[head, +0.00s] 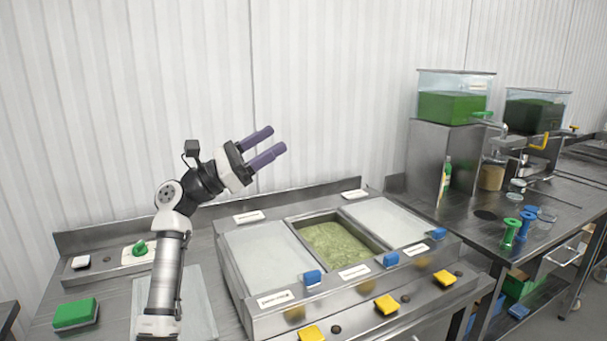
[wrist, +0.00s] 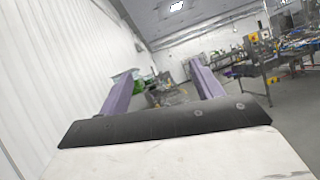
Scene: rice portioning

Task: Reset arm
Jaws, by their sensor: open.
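My gripper (head: 268,145) is raised above the steel counter in the head view, its two purple fingers apart and pointing up to the right. Nothing is between them. In the wrist view my gripper (wrist: 166,82) shows the same two purple fingers spread, with the room behind them and nothing held. The arm rises from the left part of the counter and touches no object that I can see.
A steel food well unit (head: 262,322) with lidded wells and one open well of greenish food (head: 338,242) stands at centre. A green-and-grey sponge (head: 75,313) lies at left. Green-filled dispensers (head: 452,106) stand at right. The white wall is behind; the air around my gripper is free.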

